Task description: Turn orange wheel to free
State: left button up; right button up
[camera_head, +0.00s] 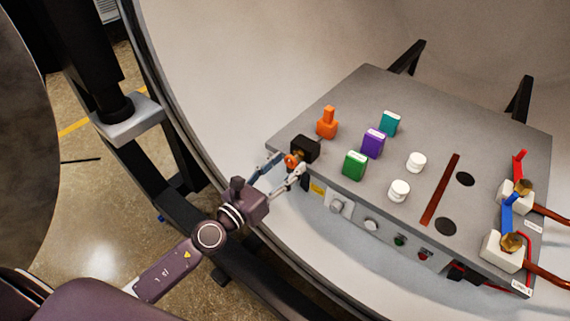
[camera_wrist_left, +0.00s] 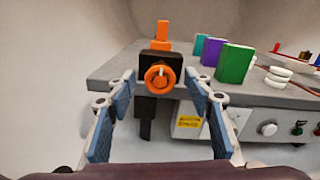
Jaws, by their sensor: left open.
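The orange wheel (camera_wrist_left: 159,77) is a small round knob with a bar across its face. It sits on the front of a black block (camera_wrist_left: 147,61) at the near left corner of the grey panel box. In the left wrist view it is centred ahead of my left gripper (camera_wrist_left: 161,84), whose two blue-padded fingers are open on either side of the view. In the head view, the wheel (camera_head: 292,160) is partly hidden by my left gripper (camera_head: 280,168), which is close to it. I cannot tell whether a finger touches it. My right gripper is not in view.
An orange handle (camera_head: 327,122) stands behind the black block. Green (camera_head: 354,165), purple (camera_head: 374,143) and teal (camera_head: 390,123) blocks and white knobs (camera_head: 399,191) stand on the panel box (camera_head: 330,84). Round controls line its front. Red and blue levers (camera_head: 506,212) are at the right.

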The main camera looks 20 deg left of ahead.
pick_arm(q)
jog(key=c, duration=1.1)
jog(key=shift+c, duration=0.2)
